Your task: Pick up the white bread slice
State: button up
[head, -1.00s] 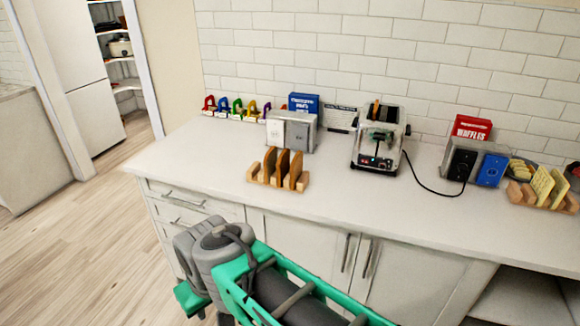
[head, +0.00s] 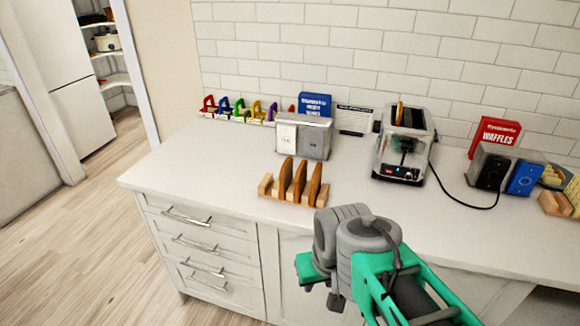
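Several brown-edged bread slices (head: 300,180) stand upright in a wooden rack (head: 265,187) near the counter's front edge. From this angle I cannot tell which of them, if any, is the white bread slice. Another brown-edged slice (head: 399,112) sticks up out of the toaster (head: 390,150) at the back. My green and grey arm fills the lower right, in front of the counter edge and apart from the rack. I can make out no gripper fingers on it.
A red waffles box (head: 495,134) and a blue packet (head: 523,179) are at right. The counter's left (head: 170,175) is clear.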

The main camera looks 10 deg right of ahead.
aim_at(285, 173)
jog(key=i, duration=0.25)
jog(key=u, duration=1.15)
jog(key=i, duration=0.45)
jog(key=u, duration=0.05)
